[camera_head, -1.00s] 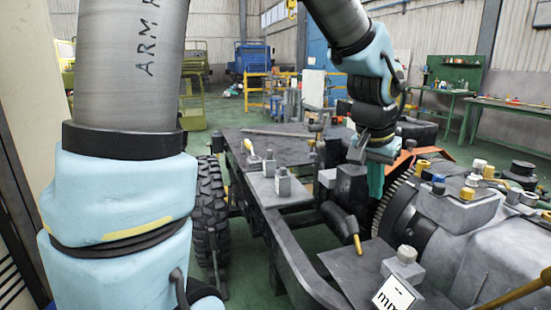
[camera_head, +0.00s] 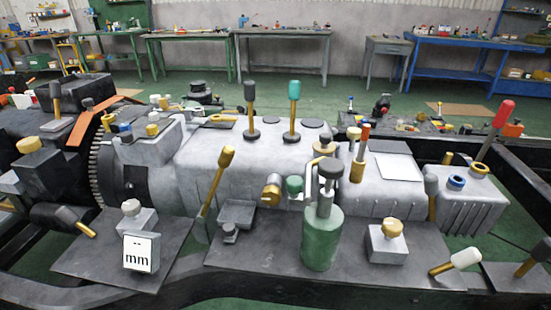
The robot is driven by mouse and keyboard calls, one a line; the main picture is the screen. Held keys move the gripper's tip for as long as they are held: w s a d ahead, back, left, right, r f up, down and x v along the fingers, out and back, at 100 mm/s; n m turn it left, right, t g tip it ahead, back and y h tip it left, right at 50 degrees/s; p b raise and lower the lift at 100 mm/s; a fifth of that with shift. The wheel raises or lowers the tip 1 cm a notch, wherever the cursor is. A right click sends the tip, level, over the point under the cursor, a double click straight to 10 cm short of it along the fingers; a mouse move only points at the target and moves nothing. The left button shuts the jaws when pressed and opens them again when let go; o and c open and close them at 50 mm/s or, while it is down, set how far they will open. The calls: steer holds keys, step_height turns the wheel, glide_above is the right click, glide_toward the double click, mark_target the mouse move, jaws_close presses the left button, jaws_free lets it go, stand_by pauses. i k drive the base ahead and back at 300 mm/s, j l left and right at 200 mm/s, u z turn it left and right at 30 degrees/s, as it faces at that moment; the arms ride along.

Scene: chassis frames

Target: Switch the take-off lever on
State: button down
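No label in the head view marks which lever is the take-off lever. Several levers stand on the grey gearbox (camera_head: 195,157): a black-knobbed lever (camera_head: 249,108) and a green-knobbed lever (camera_head: 293,108), both about upright on top. A brass lever (camera_head: 216,185) leans right at the front. A white-gripped lever (camera_head: 455,262) slants low at the front right. My gripper is out of view.
A green cylinder (camera_head: 322,240) with a bent pipe stands on the front plate (camera_head: 265,254). A small "mm" display box (camera_head: 141,252) and a brass-knobbed block (camera_head: 388,242) flank it. Dark chassis rails run around the gearbox.

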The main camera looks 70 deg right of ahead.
mark_target(432, 185)
steer(key=k+l+z, duration=0.15)
steer(key=k+z, duration=0.25)
steer(key=k+l+z, duration=0.15)
steer(key=z, duration=0.25)
steer(key=k+l+z, duration=0.15)
steer(key=l+z, duration=0.25)
steer(key=i, duration=0.45)
